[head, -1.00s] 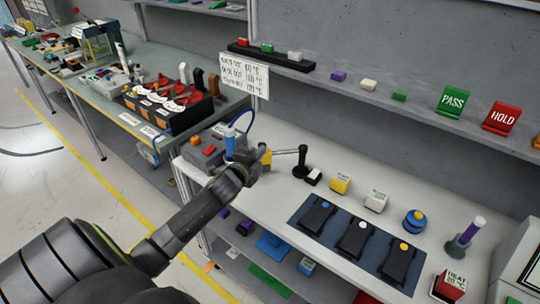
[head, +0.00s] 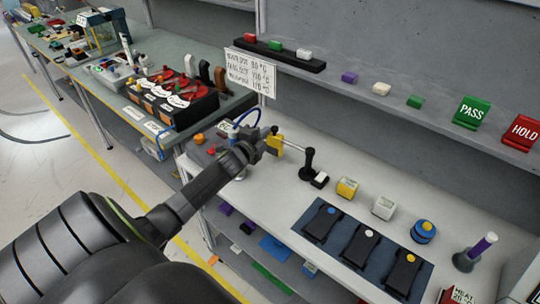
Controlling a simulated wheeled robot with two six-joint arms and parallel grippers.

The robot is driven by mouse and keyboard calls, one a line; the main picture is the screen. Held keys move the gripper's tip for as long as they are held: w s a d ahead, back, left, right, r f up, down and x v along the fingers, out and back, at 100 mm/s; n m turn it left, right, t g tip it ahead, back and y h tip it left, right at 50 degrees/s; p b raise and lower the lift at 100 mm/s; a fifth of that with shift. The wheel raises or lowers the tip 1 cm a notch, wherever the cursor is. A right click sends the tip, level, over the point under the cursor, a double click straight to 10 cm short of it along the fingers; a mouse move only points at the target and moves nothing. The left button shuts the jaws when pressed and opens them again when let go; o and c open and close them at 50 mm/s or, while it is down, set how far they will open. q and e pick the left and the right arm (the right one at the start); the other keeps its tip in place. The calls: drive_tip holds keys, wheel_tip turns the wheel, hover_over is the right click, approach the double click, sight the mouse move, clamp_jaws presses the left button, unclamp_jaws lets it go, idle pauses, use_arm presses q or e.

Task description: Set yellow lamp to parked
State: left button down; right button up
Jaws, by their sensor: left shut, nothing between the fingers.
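A yellow lamp head (head: 276,145) sits at the end of a thin arm. The arm runs right to an upright black post (head: 309,163) on the white bench. The lamp head hangs left of the post, over the back left part of the bench. My left gripper (head: 262,143) is shut and empty, just left of the lamp head. It looks close against it, but I cannot tell whether it touches. My left wrist hides part of the bench behind it. My right gripper is not in view.
A grey box with a blue cable (head: 246,116) stands by my wrist. A yellow cube (head: 347,187), a white cube (head: 384,207) and a dark blue mat (head: 335,256) with three black devices lie to the right. A shelf (head: 440,115) runs along the wall.

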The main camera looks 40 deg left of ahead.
use_arm(q)
drive_tip(key=shift+w, duration=0.2)
idle(0.5)
drive_tip(key=shift+s, duration=0.15)
drive_tip(key=s+d+r+b, duration=0.2)
drive_tip(key=s+b, duration=0.2)
drive_tip(key=s, duration=1.2)
drive_tip(key=shift+s+d+b, duration=0.3)
drive_tip(key=shift+s+d, duration=0.05)
drive_tip(key=shift+s, duration=0.05)
